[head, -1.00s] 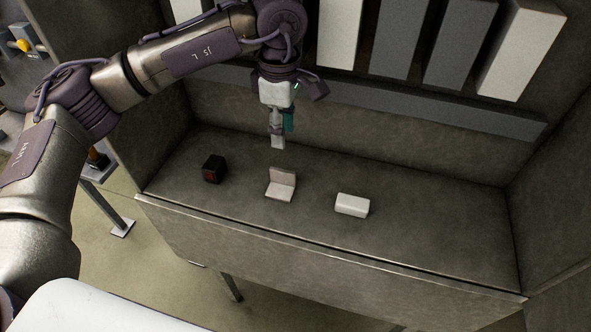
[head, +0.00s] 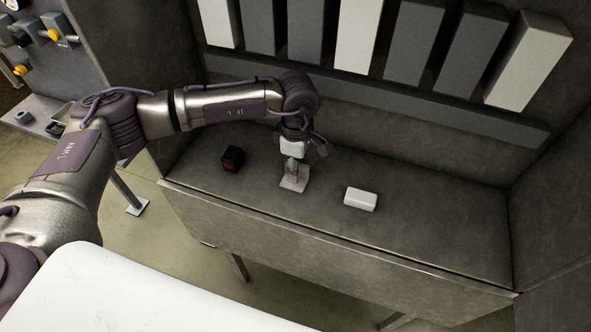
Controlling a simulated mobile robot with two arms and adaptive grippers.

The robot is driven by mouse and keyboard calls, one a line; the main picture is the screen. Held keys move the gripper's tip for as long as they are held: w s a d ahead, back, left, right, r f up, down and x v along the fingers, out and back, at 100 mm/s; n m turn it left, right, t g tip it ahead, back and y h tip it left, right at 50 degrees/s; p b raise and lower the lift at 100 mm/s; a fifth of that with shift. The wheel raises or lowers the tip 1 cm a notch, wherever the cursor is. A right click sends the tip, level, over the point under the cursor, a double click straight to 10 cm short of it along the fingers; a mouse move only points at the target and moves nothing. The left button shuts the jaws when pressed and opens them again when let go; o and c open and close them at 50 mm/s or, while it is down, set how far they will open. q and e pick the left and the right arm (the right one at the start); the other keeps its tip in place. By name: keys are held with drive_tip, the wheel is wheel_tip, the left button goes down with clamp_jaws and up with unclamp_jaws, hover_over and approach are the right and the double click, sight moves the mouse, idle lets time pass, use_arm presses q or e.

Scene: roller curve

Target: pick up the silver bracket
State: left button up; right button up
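The silver bracket (head: 296,184), a pale L-shaped piece, stands on the grey bench between a black block and a white block. Its flat foot faces the front, and its upright part is mostly hidden by my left gripper. My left gripper (head: 291,170) points down from above, with its fingertips at the bracket's upright part. The fingers are too small and covered to tell whether they are shut on it. My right gripper is not in view.
A black block with a reddish face (head: 232,158) lies to the left of the bracket. A white block (head: 360,198) lies to its right. The bench (head: 430,220) has a raised front edge, side walls and a back wall with grey and white panels. The bench's right part is clear.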

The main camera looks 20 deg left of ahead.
use_arm(q)
clamp_jaws()
drive_tip(key=shift+r, duration=0.1)
idle(0.5)
